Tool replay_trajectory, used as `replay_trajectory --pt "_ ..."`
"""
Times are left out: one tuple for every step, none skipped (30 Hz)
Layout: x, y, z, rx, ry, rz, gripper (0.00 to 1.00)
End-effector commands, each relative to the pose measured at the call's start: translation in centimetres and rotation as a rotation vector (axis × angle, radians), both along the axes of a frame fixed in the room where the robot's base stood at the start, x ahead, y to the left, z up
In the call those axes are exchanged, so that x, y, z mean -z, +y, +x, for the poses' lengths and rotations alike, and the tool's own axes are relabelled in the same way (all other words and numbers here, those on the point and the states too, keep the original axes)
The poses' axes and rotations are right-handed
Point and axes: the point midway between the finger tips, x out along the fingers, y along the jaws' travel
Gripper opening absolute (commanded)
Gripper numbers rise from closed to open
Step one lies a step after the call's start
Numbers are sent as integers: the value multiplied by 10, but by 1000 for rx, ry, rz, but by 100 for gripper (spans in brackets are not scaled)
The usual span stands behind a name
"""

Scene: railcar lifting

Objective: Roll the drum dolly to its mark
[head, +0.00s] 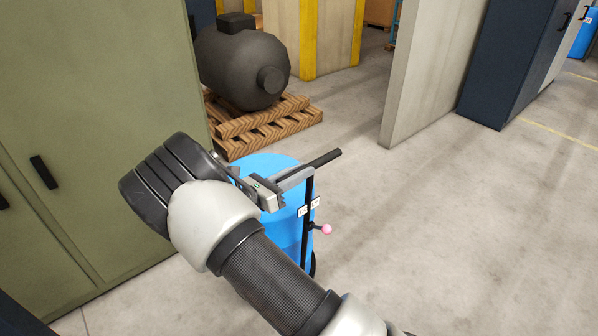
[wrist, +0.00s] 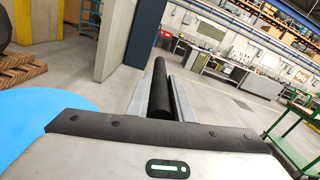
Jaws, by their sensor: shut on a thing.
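The drum dolly carries a blue drum (head: 270,166) and has a black upright handle frame (head: 308,225) with a pink knob (head: 326,229) low on its side. My gripper (head: 290,182) is shut on the black handle bar (head: 326,158) at the top of the frame. In the wrist view the bar (wrist: 160,90) runs between the two fingers, and the blue drum (wrist: 40,125) shows at the left. My arm hides part of the drum and most of the dolly's base. No floor mark for the dolly can be made out.
A green cabinet (head: 80,130) stands close on the left. Behind the drum, a dark tank (head: 240,65) rests on a wooden pallet (head: 262,128). A grey wall panel (head: 425,70) and dark blue cabinets (head: 515,60) stand beyond. Floor (head: 460,220) to the right is clear.

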Motion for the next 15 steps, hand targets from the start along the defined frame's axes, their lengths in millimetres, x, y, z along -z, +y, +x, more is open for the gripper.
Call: replay_trajectory --pt "-2 4 3 -10 -6 5 0" --pt "-2 4 3 -10 -6 5 0" --pt "-2 4 3 -10 -7 6 0" --pt "-2 4 3 -11 -7 6 0" --pt "-2 5 4 -11 -7 6 0" --pt "-3 5 4 -12 -7 7 27" --pt "-2 5 4 -11 -7 7 32" --pt "-2 5 4 -11 -7 6 37" --pt "-2 4 3 -10 -7 6 39" --pt "-2 4 3 -10 -6 5 39" --pt "-2 4 3 -9 -6 5 39" --pt "-2 3 3 -8 -5 5 39" --pt "-2 3 3 -8 -5 5 39" --pt "-2 3 3 -7 -5 5 39" --pt "-2 3 2 -7 -4 5 39"
